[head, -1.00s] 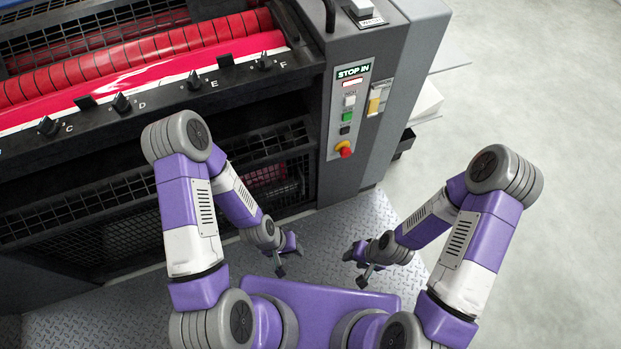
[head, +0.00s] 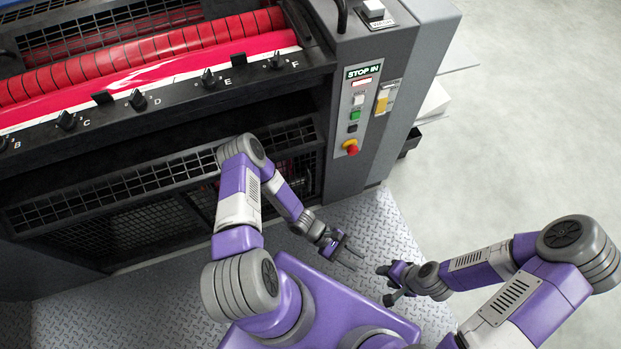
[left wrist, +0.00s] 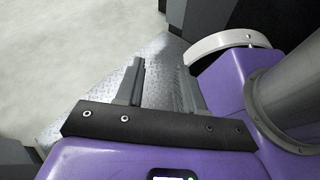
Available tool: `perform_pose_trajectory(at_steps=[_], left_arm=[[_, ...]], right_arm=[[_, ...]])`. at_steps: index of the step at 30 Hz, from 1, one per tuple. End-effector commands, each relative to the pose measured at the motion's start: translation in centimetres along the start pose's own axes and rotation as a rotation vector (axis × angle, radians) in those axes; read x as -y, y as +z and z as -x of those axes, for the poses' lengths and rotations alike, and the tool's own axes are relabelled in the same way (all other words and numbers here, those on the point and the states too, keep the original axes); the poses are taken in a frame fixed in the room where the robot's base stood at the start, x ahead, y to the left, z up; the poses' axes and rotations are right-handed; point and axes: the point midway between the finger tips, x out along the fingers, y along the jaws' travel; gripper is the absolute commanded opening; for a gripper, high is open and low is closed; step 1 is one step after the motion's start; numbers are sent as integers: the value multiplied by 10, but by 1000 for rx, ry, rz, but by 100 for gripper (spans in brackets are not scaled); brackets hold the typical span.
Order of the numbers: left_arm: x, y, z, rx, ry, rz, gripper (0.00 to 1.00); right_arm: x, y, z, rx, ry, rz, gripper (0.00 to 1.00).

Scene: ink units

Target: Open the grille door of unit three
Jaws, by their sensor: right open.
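A dark wire-mesh grille (head: 110,228) runs along the lower front of the ink machine, under the row of lettered keys. It looks closed; no unit number can be read on it. My left arm covers part of its right end. My left gripper (head: 349,258) is open and empty over the metal floor plate, right of the grille and apart from it. Its two spread fingers also show in the left wrist view (left wrist: 160,85), with nothing between them. My right gripper (head: 382,285) is open and empty, just right of the left one.
A grey control column (head: 345,175) with a STOP IN display and red knob stands at the machine's right end. Red rollers (head: 150,50) lie above the key ledge. The tread-plate floor (head: 365,215) before the column is clear, as is the pale floor at right.

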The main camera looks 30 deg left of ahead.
Motion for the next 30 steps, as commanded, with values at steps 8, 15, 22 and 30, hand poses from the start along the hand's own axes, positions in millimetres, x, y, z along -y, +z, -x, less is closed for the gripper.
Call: perform_pose_trajectory(at_steps=[8, 15, 22, 30], left_arm=[[-132, -78, 80, 268, 1033, 381, 38], [-119, -165, 188, 177, 1710, 474, 38], [-109, -188, 218, 118, 1880, 482, 38], [-148, -200, 228, 121, 1874, 481, 38]], right_arm=[[5, 1, 14, 0, 0, -1, 43], [7, 1, 20, 0, 0, -1, 43], [6, 1, 17, 0, 0, -1, 43], [1, 0, 3, 0, 0, -1, 43]])
